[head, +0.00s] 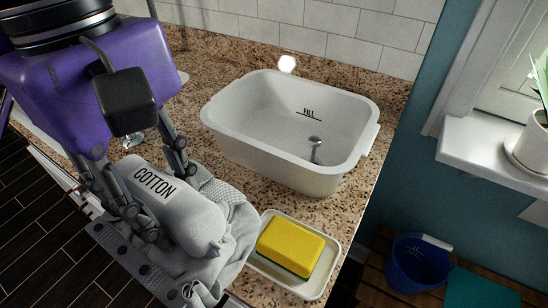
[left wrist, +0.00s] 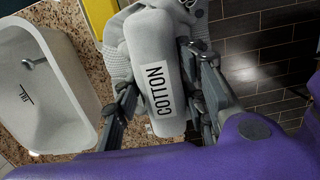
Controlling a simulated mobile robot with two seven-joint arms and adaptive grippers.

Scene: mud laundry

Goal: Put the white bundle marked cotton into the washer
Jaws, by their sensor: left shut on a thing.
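The white bundle (head: 190,212) is a rolled light-grey cloth with a label reading COTTON. It also shows in the left wrist view (left wrist: 150,45). My left gripper (head: 160,195) has its fingers on both sides of the bundle and is shut on it; in the left wrist view the fingers (left wrist: 165,105) flank the label. The bundle is at the counter's front edge, over or against a crumpled grey cloth (head: 238,215). I cannot tell whether it touches the cloth. The washer cannot be made out in either view. My right gripper is not in view.
A white basin (head: 225,130) marked FILL stands on the speckled granite counter (head: 345,215). A yellow sponge (head: 290,246) lies in a white tray (head: 318,284) near the front edge. A blue bucket (head: 418,265) stands lower right. A potted plant (head: 535,140) sits on the windowsill. Dark floor (head: 25,220) lies left.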

